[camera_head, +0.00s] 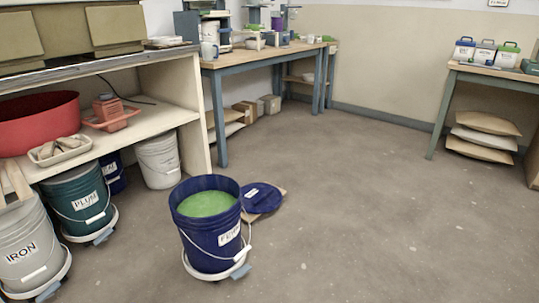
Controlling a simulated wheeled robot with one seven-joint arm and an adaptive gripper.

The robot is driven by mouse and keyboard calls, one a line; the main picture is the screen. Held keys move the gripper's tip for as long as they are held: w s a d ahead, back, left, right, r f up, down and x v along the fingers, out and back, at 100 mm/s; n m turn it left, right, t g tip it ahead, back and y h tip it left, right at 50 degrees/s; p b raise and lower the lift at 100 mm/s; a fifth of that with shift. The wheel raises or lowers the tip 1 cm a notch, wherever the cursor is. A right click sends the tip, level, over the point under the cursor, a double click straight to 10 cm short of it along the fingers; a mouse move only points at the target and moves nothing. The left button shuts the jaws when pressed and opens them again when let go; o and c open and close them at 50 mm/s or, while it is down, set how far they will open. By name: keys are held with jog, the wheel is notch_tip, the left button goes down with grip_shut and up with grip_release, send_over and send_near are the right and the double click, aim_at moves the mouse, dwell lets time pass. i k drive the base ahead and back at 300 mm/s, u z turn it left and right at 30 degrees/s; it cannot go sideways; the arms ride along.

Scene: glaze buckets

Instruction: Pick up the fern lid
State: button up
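The fern lid is a dark blue round lid (262,197) with a small white label. It lies flat on a thin tan board (272,213) on the floor, just behind and right of the blue bucket. The blue bucket (208,240) is open, holds green glaze, carries a white label that seems to read FERN, and stands on a low wheeled base. The bucket hides part of the lid's left edge from view. My gripper is not in view.
At left, the IRON bucket (28,245), the PLUM bucket (80,198) and a white bucket (158,160) stand by a shelf unit (190,133). A worktable (258,62) stands behind, another table (490,72) at right. The floor right of the lid is clear.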

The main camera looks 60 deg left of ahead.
aim_at(258, 198)
jog(key=u, duration=0.2)
jog(key=i, duration=1.7)
jog(key=u, duration=1)
jog(key=i, duration=1.1)
jog(key=u, duration=1.8)
jog(key=i, duration=0.6)
jog(key=u, duration=0.5)
